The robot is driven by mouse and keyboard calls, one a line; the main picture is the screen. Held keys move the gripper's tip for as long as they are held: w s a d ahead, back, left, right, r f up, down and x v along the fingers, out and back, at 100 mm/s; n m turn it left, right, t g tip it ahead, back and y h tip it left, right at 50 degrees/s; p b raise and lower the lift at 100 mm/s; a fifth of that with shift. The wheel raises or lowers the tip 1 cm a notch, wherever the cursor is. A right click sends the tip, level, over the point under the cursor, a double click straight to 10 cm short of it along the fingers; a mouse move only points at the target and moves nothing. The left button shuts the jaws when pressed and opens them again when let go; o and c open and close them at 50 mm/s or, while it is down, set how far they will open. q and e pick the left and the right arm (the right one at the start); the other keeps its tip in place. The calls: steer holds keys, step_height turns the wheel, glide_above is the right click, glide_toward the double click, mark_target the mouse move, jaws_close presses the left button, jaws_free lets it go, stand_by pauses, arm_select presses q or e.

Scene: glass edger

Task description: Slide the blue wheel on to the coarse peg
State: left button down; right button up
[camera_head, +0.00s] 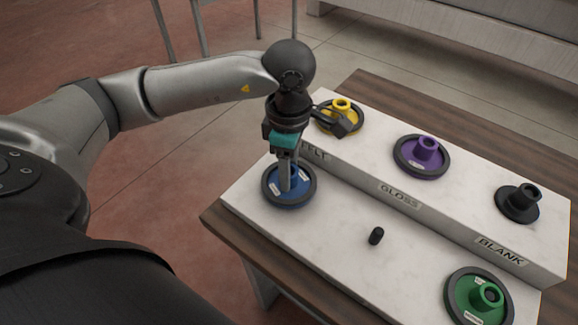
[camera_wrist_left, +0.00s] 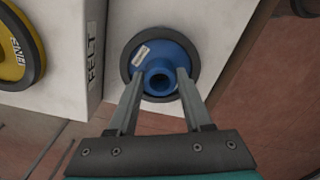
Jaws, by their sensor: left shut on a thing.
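The blue wheel (camera_head: 270,187), a blue disc with a dark rim and a raised hollow hub, is at the left end of the lower white step. It also shows in the wrist view (camera_wrist_left: 176,52). My left gripper (camera_head: 286,186) points down at it and is shut on its hub, one finger on each side (camera_wrist_left: 160,80). Whether the wheel touches the step, I cannot tell. A short bare black peg (camera_head: 376,236) stands on the lower step between the blue and green wheels. No label reading coarse is visible. My right gripper is not in view.
A green wheel (camera_head: 464,300) sits at the right of the lower step. The surface around the bare peg is clear.

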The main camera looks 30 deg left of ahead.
arm_select(q)
steer(key=shift+f+b, duration=0.5)
steer(key=shift+f, duration=0.05)
steer(key=shift+c, duration=1.2)
jaws_free()
step_height(320, 180, up, 15)
steer(key=p, duration=0.2)
